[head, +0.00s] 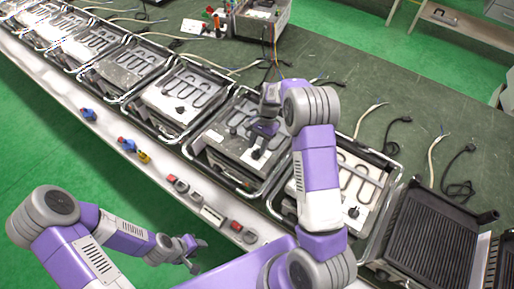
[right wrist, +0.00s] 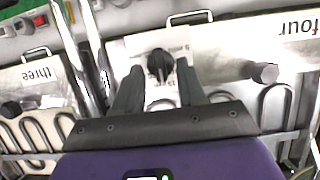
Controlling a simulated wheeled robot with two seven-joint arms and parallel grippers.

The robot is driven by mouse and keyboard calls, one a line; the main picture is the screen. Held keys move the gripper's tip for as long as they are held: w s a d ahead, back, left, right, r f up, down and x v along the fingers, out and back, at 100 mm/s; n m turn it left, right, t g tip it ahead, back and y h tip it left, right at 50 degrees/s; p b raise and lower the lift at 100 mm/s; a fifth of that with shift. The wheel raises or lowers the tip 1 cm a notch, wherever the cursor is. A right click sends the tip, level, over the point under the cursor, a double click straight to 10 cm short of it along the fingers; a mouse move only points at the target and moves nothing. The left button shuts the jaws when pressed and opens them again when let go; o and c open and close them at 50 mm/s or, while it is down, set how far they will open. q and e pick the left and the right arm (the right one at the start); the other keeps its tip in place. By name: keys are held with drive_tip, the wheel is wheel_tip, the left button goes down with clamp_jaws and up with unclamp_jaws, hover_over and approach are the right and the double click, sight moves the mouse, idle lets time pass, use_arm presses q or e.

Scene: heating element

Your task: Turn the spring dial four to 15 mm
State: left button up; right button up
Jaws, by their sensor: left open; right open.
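Spring dial four is a black knob (right wrist: 160,65) on a pale scale plate, on the unit labelled "four" (right wrist: 298,25). Upside-down print shows above and below the knob in the right wrist view; I cannot read its setting surely. My right gripper (right wrist: 160,85) is open, with one finger on each side of the knob in that view. I cannot tell whether the fingers touch it. In the head view my right gripper (head: 262,129) is over unit four (head: 228,150). My left gripper (head: 194,256) is open and empty, in front of the bench.
A second dark knob (right wrist: 265,72) stands on the same panel. The unit labelled "three" (right wrist: 38,75) is beside it, separated by metal frame bars. Similar units line the bench. Red and grey switches (head: 236,226) sit along the bench's front edge. Cables lie behind.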

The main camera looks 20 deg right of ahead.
drive_tip(key=v, duration=0.5)
drive_tip(key=shift+d+r, duration=0.15)
drive_tip(key=shift+r, duration=0.2)
